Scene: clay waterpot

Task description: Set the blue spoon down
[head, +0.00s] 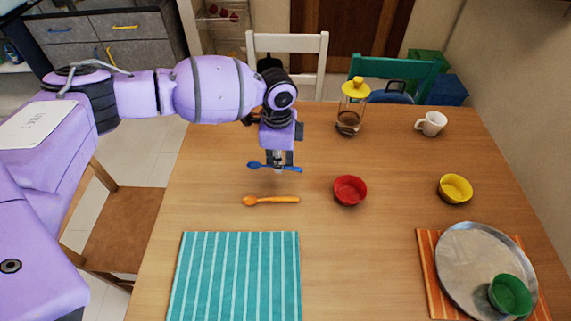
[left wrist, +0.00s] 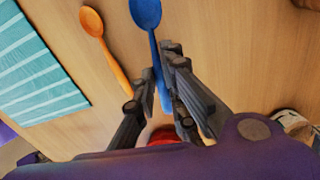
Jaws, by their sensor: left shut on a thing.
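The blue spoon (head: 291,169) is held by its handle in my left gripper (head: 279,162), over the wooden table. Its bowl points left in the head view. The left wrist view shows the blue spoon (left wrist: 147,14) running between the two dark fingers of my left gripper (left wrist: 162,72), which are shut on it. How far the spoon is above the table is hard to tell. My right gripper is not in view.
An orange spoon (head: 272,200) lies just in front of the held spoon. A red bowl (head: 350,191) is to its right. A teal striped mat (head: 238,280) lies at front left.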

